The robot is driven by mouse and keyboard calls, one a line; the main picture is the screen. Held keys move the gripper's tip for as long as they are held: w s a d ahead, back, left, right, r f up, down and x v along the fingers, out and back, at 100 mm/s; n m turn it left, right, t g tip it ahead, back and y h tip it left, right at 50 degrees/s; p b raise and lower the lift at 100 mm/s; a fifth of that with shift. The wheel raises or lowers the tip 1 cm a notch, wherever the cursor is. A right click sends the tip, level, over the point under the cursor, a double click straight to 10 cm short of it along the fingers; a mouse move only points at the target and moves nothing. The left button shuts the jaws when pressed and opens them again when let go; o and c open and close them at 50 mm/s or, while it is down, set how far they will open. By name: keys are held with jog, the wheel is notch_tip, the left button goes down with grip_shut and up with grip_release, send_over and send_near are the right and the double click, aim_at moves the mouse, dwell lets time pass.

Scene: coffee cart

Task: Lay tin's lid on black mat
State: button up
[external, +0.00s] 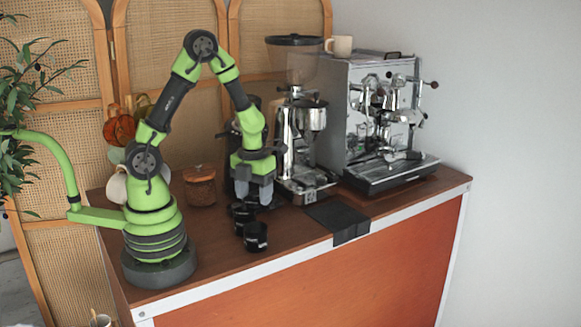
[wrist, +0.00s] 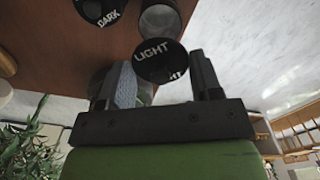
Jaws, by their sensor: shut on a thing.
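My gripper (external: 254,203) points down over the black tins on the counter and is shut. In the wrist view my gripper (wrist: 160,82) has a round black piece marked LIGHT (wrist: 155,62) between its fingers, seemingly the tin's lid. I cannot tell whether it is clear of its tin. A small black tin (external: 256,238) stands in front of the gripper, and another tin (external: 242,216) is just beside it. The black mat (external: 335,216) lies right of the gripper and hangs over the counter's front edge. It looks bare.
A grinder (external: 300,140) and a steel espresso machine (external: 375,120) stand behind and right of the mat. A jar with a wooden lid (external: 200,190) is left of the gripper. A round black DARK label (wrist: 98,10) shows in the wrist view.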

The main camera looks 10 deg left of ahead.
jog(key=shift+f, duration=3.25)
jog(key=shift+f, duration=0.1)
jog(key=o, duration=0.9)
jog(key=shift+f, duration=0.1)
